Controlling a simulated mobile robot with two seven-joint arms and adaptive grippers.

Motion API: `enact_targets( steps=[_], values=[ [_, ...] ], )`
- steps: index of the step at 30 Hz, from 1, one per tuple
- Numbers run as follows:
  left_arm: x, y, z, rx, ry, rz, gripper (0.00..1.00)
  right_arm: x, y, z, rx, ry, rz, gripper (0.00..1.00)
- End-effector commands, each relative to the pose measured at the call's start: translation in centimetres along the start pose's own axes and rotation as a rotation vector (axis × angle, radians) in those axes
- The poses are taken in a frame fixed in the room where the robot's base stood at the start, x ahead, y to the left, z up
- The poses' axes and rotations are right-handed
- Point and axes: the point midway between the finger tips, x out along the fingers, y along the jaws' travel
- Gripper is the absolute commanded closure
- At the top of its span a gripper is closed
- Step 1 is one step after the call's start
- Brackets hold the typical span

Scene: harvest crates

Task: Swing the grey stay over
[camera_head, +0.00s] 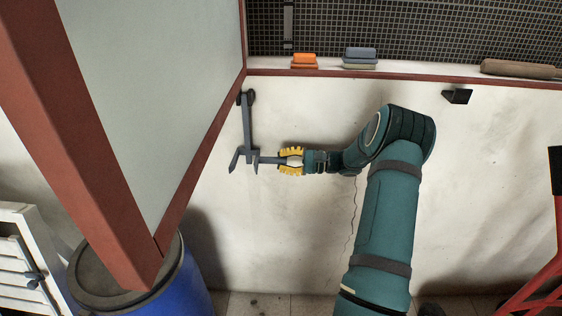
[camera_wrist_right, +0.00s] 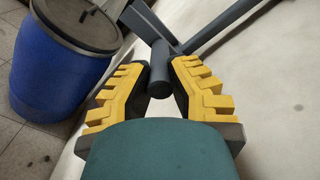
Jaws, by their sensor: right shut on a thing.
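The grey stay (camera_head: 248,127) hangs down the white wall from a dark pivot (camera_head: 245,97) beside the edge of the panel. Its lower end has a forked hook, with a short peg pointing right. My right gripper (camera_head: 287,160) reaches in from the right, and its yellow fingers are shut on that peg. In the right wrist view the round grey peg (camera_wrist_right: 159,80) sits between the two yellow fingers (camera_wrist_right: 158,82), and the stay's bars run beyond it. The large pale panel (camera_head: 160,80) with a red-brown frame stands out from the wall to the left. My left gripper is out of view.
A ledge with a red-brown edge (camera_head: 380,75) runs above, holding orange blocks (camera_head: 304,61), grey blocks (camera_head: 360,58) and a wooden roller (camera_head: 520,69). A dark bracket (camera_head: 457,96) is on the wall at right. A blue barrel (camera_head: 185,284) stands below the panel.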

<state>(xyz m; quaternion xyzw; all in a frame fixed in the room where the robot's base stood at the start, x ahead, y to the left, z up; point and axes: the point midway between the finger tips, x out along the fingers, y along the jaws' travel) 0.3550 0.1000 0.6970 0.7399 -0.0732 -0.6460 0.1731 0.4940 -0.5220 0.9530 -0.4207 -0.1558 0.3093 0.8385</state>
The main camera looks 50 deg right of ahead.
Motion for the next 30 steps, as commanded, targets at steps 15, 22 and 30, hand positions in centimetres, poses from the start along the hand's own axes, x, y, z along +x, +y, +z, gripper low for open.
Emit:
enact_targets(
  steps=[15, 22, 30],
  values=[
    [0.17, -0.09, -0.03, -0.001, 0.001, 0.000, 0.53, -0.01, -0.05, -0.68, -0.059, 0.002, 0.001, 1.00],
    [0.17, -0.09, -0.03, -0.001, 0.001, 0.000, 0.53, -0.03, -0.11, -0.70, -0.059, 0.004, 0.000, 0.58],
    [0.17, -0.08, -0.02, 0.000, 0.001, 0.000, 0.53, -0.03, -0.13, -0.63, -0.059, 0.002, 0.000, 0.48]
  ],
)
